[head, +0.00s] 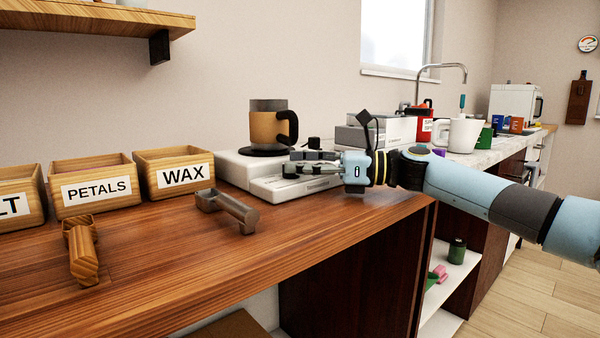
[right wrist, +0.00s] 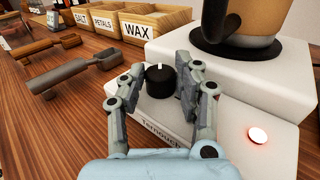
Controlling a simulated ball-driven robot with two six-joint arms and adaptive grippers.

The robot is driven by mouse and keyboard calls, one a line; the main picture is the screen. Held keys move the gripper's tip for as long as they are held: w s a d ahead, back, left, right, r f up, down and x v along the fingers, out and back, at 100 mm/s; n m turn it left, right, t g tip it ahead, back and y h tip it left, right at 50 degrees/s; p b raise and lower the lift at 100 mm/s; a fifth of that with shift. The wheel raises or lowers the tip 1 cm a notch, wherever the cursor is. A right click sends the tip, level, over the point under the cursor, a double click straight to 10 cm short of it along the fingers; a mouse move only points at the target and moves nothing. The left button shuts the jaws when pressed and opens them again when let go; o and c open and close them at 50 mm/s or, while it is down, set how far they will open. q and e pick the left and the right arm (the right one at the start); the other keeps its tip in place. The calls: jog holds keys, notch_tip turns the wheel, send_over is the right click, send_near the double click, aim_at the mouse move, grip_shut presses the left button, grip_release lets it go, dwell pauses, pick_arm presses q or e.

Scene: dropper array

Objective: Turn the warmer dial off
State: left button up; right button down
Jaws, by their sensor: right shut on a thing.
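The warmer (head: 235,168) is a white stepped box on the wooden counter, with a lower front ledge. Its black dial (right wrist: 160,80) has a white pointer mark and stands on that ledge in the right wrist view. My right gripper (head: 292,163) reaches in from the right, low over the ledge. In the right wrist view its fingers (right wrist: 166,73) are on both sides of the dial and shut on it. A round light (right wrist: 258,135) on the ledge glows reddish. A tan and black mug (head: 268,126) stands on the warmer's black plate. My left gripper is not in view.
Wooden boxes labelled PETALS (head: 95,190) and WAX (head: 185,177) stand left of the warmer. A grey scoop (head: 228,208) and a wooden scoop (head: 82,250) lie in front of them. A white pitcher (head: 464,134) and a red container (head: 420,122) are at the right.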

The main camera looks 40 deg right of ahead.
jog(key=shift+d+n+g+y, duration=0.1)
jog(key=shift+n+g+y, duration=0.5)
jog(key=shift+g, duration=0.1)
jog(key=c, duration=0.9)
grip_release()
jog(key=shift+c, duration=0.2)
jog(key=v, duration=1.2)
jog(key=shift+w, duration=0.1)
